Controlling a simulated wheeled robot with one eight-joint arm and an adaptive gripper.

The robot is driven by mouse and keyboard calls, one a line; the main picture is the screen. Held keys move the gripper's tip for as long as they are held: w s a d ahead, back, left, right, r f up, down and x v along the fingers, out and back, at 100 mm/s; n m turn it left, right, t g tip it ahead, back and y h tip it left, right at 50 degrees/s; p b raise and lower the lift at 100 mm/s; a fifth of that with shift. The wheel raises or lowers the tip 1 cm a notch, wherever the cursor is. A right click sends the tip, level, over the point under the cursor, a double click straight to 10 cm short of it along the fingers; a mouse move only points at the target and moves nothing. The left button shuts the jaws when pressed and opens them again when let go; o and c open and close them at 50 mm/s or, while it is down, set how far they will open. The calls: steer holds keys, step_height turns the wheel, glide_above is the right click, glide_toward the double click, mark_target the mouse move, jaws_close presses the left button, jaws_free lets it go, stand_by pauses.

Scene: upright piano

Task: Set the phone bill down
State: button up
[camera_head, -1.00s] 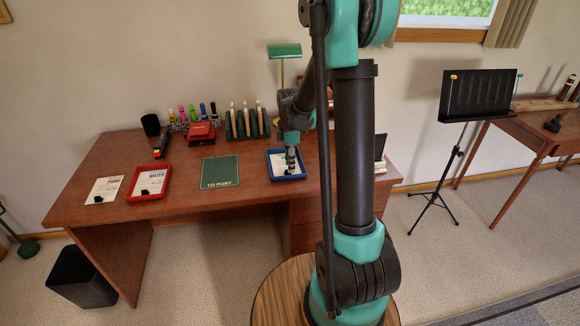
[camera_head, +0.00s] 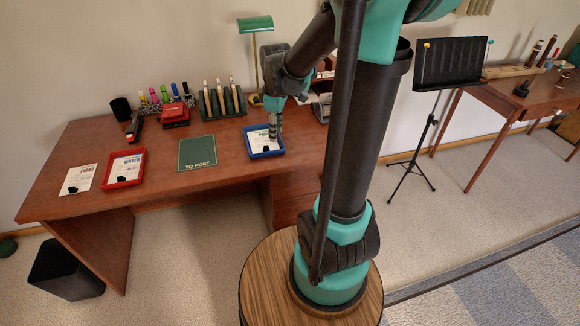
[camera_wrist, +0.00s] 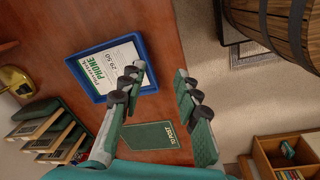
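The phone bill (camera_wrist: 107,68) is a white sheet with green "PHONE" lettering, lying in the blue tray (camera_wrist: 93,94). One finger covers part of the bill and tray edge in the wrist view. In the head view my gripper (camera_head: 273,134) is over the tray's back right part. The green "TO POST" mat (camera_head: 197,152) is bare, left of the tray.
A red tray (camera_head: 108,186) holds the water bill (camera_head: 125,166); another bill (camera_head: 78,180) lies left of it. A letter rack (camera_head: 222,103), pens and a green lamp (camera_head: 255,24) stand behind. A music stand (camera_head: 450,65) is at right.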

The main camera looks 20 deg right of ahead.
steer(key=s+d+f+m+t, duration=0.1)
steer(key=s+f+m, duration=0.2)
steer(key=s+m, duration=0.3)
steer(key=s+f+m+t, duration=0.1)
steer(key=s+f+m, duration=0.3)
steer(key=s, duration=0.5)
steer(key=shift+s+d+m+t, duration=0.35)
steer(key=shift+s+m+t, duration=0.05)
steer(key=shift+m, duration=0.6)
